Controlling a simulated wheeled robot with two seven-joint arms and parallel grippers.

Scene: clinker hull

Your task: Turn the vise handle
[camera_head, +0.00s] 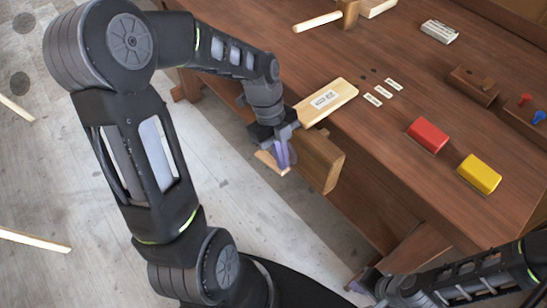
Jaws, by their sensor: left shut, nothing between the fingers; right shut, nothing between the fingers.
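The wooden vise jaw (322,162) sticks out from the front edge of the workbench. The vise handle (271,163) is a short pale wooden bar at the jaw's left, partly hidden by my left gripper. My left gripper (285,160) has its purple-grey fingers shut right at the handle, overlapping it in view; I cannot tell whether they touch. My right gripper (360,285) is shut and empty, low in the view, below and in front of the bench and well apart from the vise.
A pale labelled board (328,101) lies at the bench edge above the vise. On the bench (400,170) are a red block (428,135), a yellow block (479,174), a mallet (330,18), small label plates (383,92) and a grey-white block (439,31). Wood strips (30,239) lie on the floor.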

